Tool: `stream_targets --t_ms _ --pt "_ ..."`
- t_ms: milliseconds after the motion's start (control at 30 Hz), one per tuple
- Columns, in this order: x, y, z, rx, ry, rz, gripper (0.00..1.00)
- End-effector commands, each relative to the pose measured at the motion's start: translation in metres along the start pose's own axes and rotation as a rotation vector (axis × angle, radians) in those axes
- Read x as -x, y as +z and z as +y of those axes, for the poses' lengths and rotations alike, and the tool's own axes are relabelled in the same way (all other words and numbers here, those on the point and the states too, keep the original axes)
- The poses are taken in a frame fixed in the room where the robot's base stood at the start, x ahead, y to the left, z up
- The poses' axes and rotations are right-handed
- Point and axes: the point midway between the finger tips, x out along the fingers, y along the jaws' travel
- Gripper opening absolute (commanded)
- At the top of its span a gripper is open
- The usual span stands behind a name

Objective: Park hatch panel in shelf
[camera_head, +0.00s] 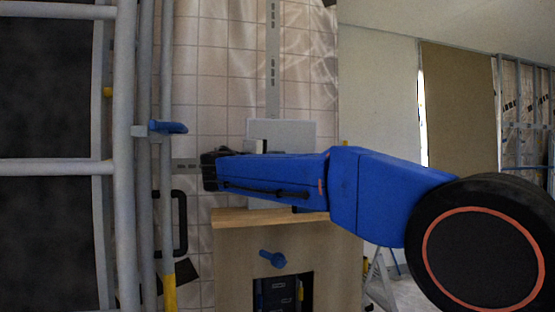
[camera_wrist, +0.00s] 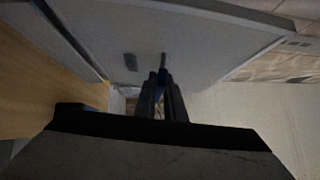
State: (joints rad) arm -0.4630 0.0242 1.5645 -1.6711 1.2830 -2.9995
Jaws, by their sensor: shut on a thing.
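The hatch panel is a flat light-grey board. In the head view its upper part (camera_head: 290,132) shows behind my blue arm, standing upright above the wooden cabinet; the arm hides its middle. In the wrist view the panel (camera_wrist: 205,45) fills the upper middle, with a small dark block on its face. My gripper (camera_wrist: 163,85) is shut on a small blue grip at the panel's face. In the head view the gripper's fingers are hidden behind the arm's dark end. The wooden cabinet (camera_head: 235,245), perhaps the shelf, has a dark opening holding dark-blue items. Whether the panel touches its top is unclear.
Grey scaffold poles (camera_head: 124,150) with a blue clamp (camera_head: 167,127) stand close on the left. A black handle (camera_head: 183,222) is beside the cabinet. A blue knob (camera_head: 272,258) sits on the cabinet front. A tiled sheet hangs behind. Floor at the right is partly open.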

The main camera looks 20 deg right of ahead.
Motion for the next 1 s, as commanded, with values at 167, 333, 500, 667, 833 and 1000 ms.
stream_targets --t_ms 167,333,500,667,833,1000 --pt "-0.0012 0.0000 -0.0012 -0.002 -0.002 0.000 0.00" --pt "-0.0012 -0.0001 -0.0012 -0.002 -0.002 0.000 0.00" --pt "-0.0014 0.0001 -0.0012 -0.002 -0.002 0.000 0.00" --pt "-0.0027 0.0017 -0.0008 -0.002 -0.002 0.000 0.00" --pt "-0.0051 0.0045 -0.0002 -0.002 -0.002 0.000 0.00" --pt "-0.0075 0.0073 0.0004 -0.002 -0.002 0.000 0.00"
